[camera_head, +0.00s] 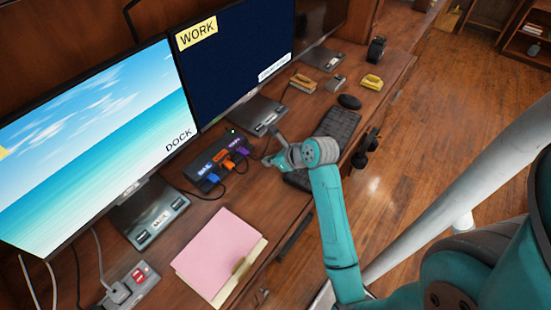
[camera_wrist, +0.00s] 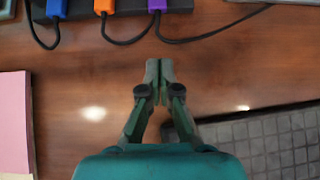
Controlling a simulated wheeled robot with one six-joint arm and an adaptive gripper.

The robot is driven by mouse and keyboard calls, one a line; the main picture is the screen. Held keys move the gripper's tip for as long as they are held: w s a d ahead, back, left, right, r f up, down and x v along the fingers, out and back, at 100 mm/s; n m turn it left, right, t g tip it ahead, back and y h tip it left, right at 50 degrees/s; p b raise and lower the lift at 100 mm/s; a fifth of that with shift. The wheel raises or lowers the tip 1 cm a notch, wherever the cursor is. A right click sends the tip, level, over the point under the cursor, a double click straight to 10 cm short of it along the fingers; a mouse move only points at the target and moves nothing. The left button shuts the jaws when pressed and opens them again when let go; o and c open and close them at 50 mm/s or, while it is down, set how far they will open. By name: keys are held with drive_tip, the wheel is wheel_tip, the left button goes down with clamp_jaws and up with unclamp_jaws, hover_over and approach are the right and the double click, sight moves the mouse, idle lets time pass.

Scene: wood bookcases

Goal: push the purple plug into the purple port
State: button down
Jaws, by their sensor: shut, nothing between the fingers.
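The purple plug (camera_head: 242,152) is at the front edge of the dark hub (camera_head: 208,160), at the right end of a row of plugs. In the wrist view the purple plug (camera_wrist: 157,5) is cut by the top edge, with a black cable curving right from it. The purple port is hidden, and I cannot tell how deep the plug sits. My gripper (camera_head: 268,161) is shut and empty, apart from the plug on its cable side. In the wrist view my gripper (camera_wrist: 159,70) points towards the plug, with bare desk between them.
An orange plug (camera_wrist: 104,6) and a blue plug (camera_wrist: 56,8) are left of the purple one. Their cables loop onto the desk. A keyboard (camera_wrist: 270,140) lies right of my gripper, and a pink folder (camera_head: 215,252) lies at the front. Two monitors stand behind.

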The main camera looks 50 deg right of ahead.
sight(254, 162)
drive_tip(key=x, duration=0.3)
drive_tip(key=shift+w+f, duration=0.1)
drive_tip(key=shift+w, duration=0.1)
drive_tip(key=w, duration=0.3)
drive_tip(key=shift+w+f, duration=0.15)
drive_tip(key=shift+f, duration=0.05)
drive_tip(key=shift+w+a, duration=0.1)
drive_tip(key=shift+w, duration=0.45)
drive_tip(key=shift+w, duration=0.1)
